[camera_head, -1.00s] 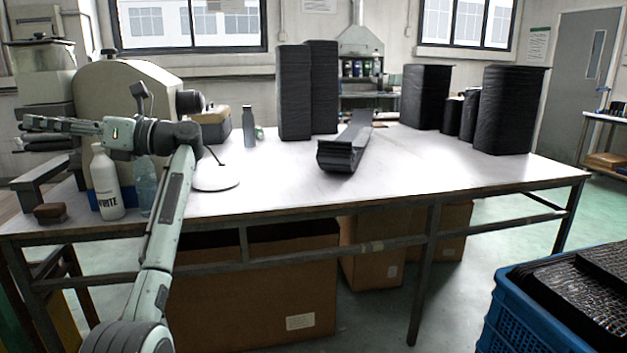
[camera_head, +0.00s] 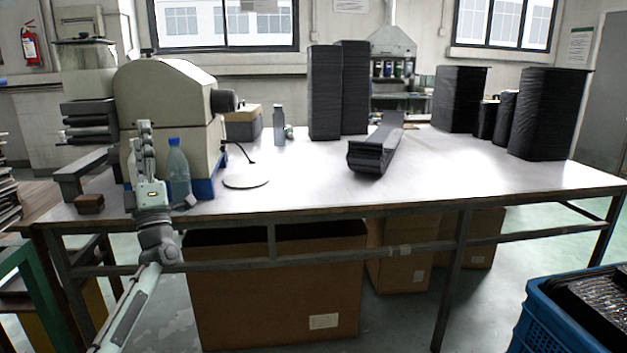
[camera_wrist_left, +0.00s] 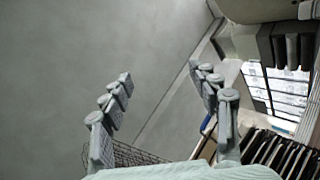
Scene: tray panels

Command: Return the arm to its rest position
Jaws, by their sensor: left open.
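My left arm rises from the bottom left of the head view. Its left gripper (camera_head: 144,135) points upward at the table's front left edge, in front of the beige machine. In the left wrist view the fingers (camera_wrist_left: 163,105) are spread apart with nothing between them. In the head view the gripper partly hides a white bottle, and a clear blue bottle (camera_head: 178,170) stands just right of it. My right gripper is in neither view.
A blue crate (camera_head: 540,315) stands front right. Cardboard boxes (camera_head: 275,290) sit underneath. The table's middle is clear.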

